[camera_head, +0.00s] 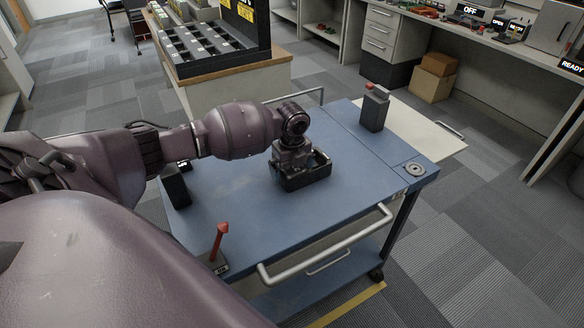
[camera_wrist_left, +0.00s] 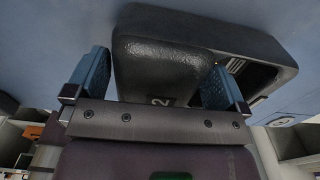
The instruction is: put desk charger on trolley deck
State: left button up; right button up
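The desk charger (camera_head: 312,176) is a black, open-topped tray-like block on the blue trolley deck (camera_head: 240,215), near its middle. From the head view I cannot tell whether it rests fully on the deck or is just above it. My left gripper (camera_head: 292,160) is over its left part, pointing down. The fingers' contact is partly hidden. My right gripper is not in view.
On the deck stand a dark block (camera_head: 175,187) at left, a red-handled item (camera_head: 220,240) at the front, a dark upright box (camera_head: 374,110) at the back right and a round disc (camera_head: 415,170). A bench with a slotted black rack (camera_head: 205,50) is behind. The deck's front right is clear.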

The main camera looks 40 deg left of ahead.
pick_arm(q)
jog(key=shift+r, duration=0.1)
notch_tip(320, 180, up, 11)
jog(key=shift+f+p, duration=0.2)
jog(key=shift+p, duration=0.55)
jog(key=shift+r, duration=0.75)
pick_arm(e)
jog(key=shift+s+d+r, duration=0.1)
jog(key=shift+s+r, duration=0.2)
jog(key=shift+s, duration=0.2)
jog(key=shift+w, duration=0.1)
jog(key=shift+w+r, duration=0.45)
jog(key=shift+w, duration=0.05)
pick_arm(q)
jog(key=shift+f, duration=0.1)
